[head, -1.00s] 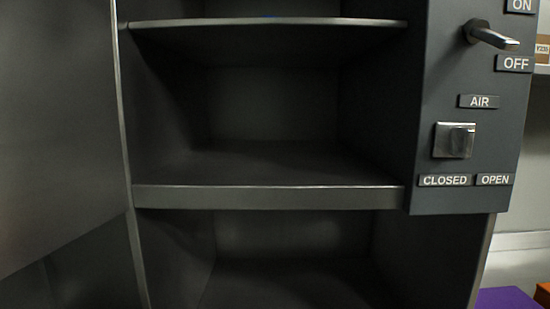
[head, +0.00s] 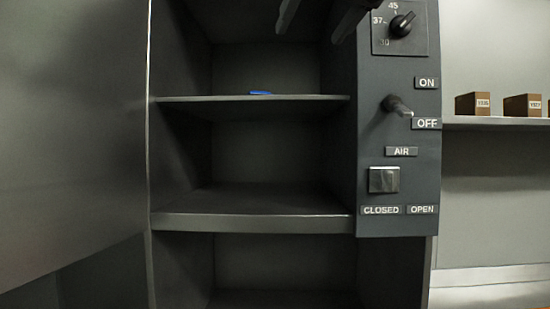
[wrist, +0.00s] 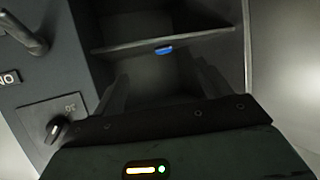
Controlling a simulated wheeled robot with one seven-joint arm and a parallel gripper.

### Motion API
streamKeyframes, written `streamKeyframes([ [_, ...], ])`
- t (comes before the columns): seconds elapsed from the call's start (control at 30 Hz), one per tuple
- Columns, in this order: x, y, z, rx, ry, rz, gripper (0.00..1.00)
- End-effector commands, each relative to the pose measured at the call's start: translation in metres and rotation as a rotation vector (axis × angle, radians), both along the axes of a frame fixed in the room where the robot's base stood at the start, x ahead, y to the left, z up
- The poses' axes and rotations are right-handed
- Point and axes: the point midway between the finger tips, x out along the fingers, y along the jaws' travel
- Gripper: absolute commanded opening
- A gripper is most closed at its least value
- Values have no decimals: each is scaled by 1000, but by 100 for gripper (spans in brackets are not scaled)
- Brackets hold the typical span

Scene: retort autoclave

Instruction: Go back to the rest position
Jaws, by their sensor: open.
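My gripper (head: 308,35) hangs at the top of the head view, with its two dark fingers apart and nothing between them. It also shows in the wrist view (wrist: 160,75), fingers spread, pointing toward the cabinet's interior. The dark cabinet (head: 250,222) stands open, with shelves inside. A small blue object (head: 260,93) lies on the upper shelf (head: 310,98). It also shows in the wrist view (wrist: 164,50), beyond the fingers and apart from them. The rest of my arm is out of the head view.
The open door (head: 70,130) fills the left side. The control panel (head: 400,180) on the right has a dial (head: 402,24), an ON/OFF lever (head: 396,106) and a square AIR switch (head: 384,180). Brown boxes (head: 473,103) stand on a wall shelf (head: 490,120). The lower compartments look empty.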

Motion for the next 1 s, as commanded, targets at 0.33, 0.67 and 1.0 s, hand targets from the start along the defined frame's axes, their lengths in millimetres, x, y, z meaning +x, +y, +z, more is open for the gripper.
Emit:
streamKeyframes([
  [0.33,4,15,-61,-76,98,45,76],
  [0.67,-4,28,-177,-202,284,124,76],
  [1.0,-81,-4,-395,-405,676,246,76],
])
